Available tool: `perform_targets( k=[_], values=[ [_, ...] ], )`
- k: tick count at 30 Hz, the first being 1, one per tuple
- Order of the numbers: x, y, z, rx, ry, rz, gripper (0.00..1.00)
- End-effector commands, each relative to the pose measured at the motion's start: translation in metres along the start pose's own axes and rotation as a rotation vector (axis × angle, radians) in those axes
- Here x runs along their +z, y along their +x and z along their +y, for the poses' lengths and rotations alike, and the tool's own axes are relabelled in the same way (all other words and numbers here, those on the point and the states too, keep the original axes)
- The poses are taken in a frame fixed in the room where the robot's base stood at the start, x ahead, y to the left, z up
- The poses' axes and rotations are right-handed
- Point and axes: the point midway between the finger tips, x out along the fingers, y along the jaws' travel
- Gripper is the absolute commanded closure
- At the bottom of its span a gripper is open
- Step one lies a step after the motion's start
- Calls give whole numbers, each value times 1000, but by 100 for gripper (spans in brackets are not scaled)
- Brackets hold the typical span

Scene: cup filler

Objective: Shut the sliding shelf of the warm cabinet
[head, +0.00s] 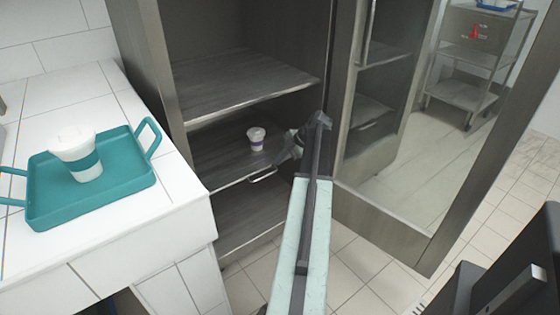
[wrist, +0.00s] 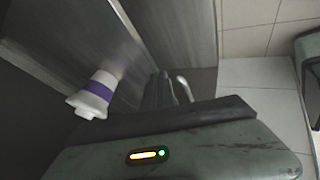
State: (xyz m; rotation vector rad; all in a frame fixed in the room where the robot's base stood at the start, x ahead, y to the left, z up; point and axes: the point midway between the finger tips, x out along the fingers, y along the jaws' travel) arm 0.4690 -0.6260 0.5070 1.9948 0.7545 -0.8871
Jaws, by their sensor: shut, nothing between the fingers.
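The warm cabinet (head: 157,75) stands open, with its glass-panelled door (head: 390,200) swung out to the right. Its sliding shelf (head: 222,168) is the dark middle one, with a bar handle (head: 263,175) on its front edge. How far it is slid out is hard to tell. A small white cup (head: 256,139) with a blue-violet band stands on it; the cup also shows in the wrist view (wrist: 96,94). My gripper (head: 284,156) is shut and empty, at the shelf's front right, close to the handle (wrist: 184,88). Contact cannot be made out.
A teal tray (head: 122,203) holding a larger white cup (head: 75,155) lies on the white tiled counter (head: 165,185) at left. An upper shelf (head: 240,82) is above the sliding one. The open door bounds my arm's right side. A metal trolley (head: 470,60) stands far behind.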

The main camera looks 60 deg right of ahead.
Motion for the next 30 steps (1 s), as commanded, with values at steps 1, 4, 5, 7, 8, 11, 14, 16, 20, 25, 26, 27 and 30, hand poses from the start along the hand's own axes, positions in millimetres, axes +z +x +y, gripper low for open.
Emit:
perform_targets(
  k=[1,4,5,7,8,11,14,16,20,25,26,27,30],
  values=[
    [-2,-2,-4,-1,0,0,100],
    [-6,-5,-15,-5,-4,0,100],
    [-8,-6,-20,-7,-5,1,100],
    [-12,-16,-26,-9,-6,1,100],
    [-12,-30,-22,-8,-4,0,100],
    [-14,-58,-20,-9,-6,0,100],
    [-16,-83,-19,-11,-8,2,100],
    [-16,-96,-19,-12,-10,3,100],
    [-14,-107,-21,-13,-12,3,100],
    [-13,-105,-23,-14,-13,4,100],
    [-13,-105,-23,-14,-13,4,100],
    [-13,-105,-23,-14,-13,4,100],
    [-12,-106,-25,-17,-10,1,100]
  ],
)
